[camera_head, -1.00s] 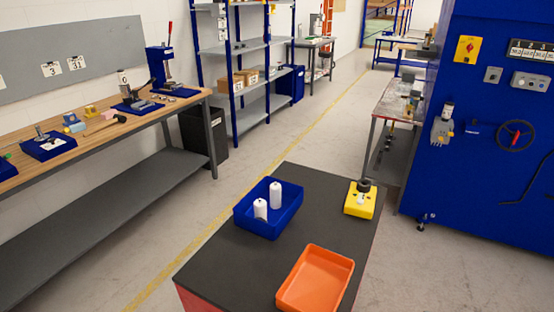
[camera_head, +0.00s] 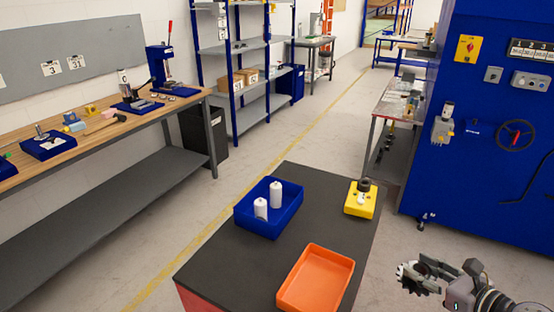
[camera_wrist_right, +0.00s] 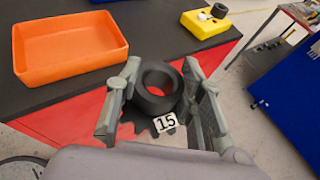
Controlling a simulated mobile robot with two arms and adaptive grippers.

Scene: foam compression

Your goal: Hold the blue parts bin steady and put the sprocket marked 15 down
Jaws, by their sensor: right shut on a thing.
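The blue parts bin (camera_head: 252,225) sits on the dark top of the cart, with two white cylindrical items (camera_head: 276,195) standing in it. My right gripper (camera_head: 430,274) is off the cart's right side, shut on the sprocket marked 15 (camera_head: 407,279). In the right wrist view the sprocket's black hub (camera_wrist_right: 158,88) is between the two fingers, and the white 15 tag (camera_wrist_right: 165,122) faces the camera. Some dark teeth show below the hub; the fingers hide part of the sprocket. My left gripper is not in view, and nothing touches the bin.
An orange tray (camera_head: 280,299) sits at the cart's front right. A yellow block (camera_head: 353,207) with a dark round piece on it stands at the back right. Dark cart top (camera_head: 228,262) is bare left of the tray. A large blue machine (camera_head: 500,185) stands right.

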